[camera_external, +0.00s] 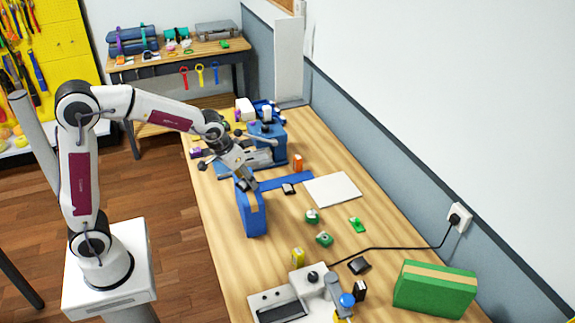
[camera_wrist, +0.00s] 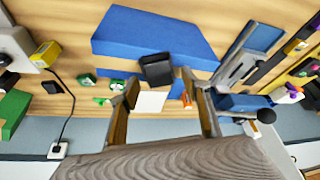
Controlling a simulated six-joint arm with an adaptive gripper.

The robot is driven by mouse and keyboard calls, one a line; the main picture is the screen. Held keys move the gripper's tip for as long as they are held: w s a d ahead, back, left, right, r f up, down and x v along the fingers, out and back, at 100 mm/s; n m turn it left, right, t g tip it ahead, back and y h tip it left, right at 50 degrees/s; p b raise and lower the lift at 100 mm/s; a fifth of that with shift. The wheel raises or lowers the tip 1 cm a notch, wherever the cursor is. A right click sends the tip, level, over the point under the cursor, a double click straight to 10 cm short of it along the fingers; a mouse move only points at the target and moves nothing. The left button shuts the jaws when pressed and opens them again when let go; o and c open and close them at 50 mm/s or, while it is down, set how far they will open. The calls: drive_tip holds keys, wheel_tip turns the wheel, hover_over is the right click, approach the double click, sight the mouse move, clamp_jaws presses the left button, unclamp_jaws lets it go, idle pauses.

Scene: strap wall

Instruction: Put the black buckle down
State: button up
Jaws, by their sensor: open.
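The black buckle (camera_wrist: 157,69) shows in the wrist view as a small dark block just past my fingertips, overlapping the lower edge of a blue block. My gripper (camera_wrist: 164,95) is open, with its two fingers apart and nothing visibly clamped between them. In the external view my gripper (camera_external: 246,181) points down at the top of the upright blue block (camera_external: 251,214), which has a tan band. A small black piece (camera_external: 288,189) lies beside the blue strip (camera_external: 287,181); I cannot tell whether it is the same buckle. What supports the buckle in the wrist view is unclear.
A white sheet (camera_external: 332,189) lies right of the blue block. Green pieces (camera_external: 312,216), an orange piece (camera_external: 298,163) and another black piece (camera_external: 359,266) are on the table. A blue machine (camera_external: 267,139) stands behind. A green block (camera_external: 434,289) and black cable (camera_external: 392,248) are at right.

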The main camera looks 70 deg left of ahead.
drive_tip(key=v, duration=1.2)
drive_tip(key=shift+d+f, duration=0.1)
drive_tip(key=shift+f, duration=0.05)
drive_tip(key=shift+s, duration=0.1)
idle(0.4)
drive_tip(key=s+d+f+m, duration=0.1)
drive_tip(key=s+d, duration=0.1)
drive_tip(key=s, duration=0.5)
drive_tip(key=s+d+f+m+t+h, duration=0.1)
drive_tip(key=s+d+m, duration=0.1)
drive_tip(key=s, duration=0.6)
drive_tip(key=s+d+f+m, duration=0.1)
drive_tip(key=s+d, duration=0.3)
drive_tip(key=s, duration=0.3)
drive_tip(key=shift+s+f+m+t+h, duration=0.3)
drive_tip(key=shift+s+f, duration=0.05)
drive_tip(key=shift+s, duration=0.05)
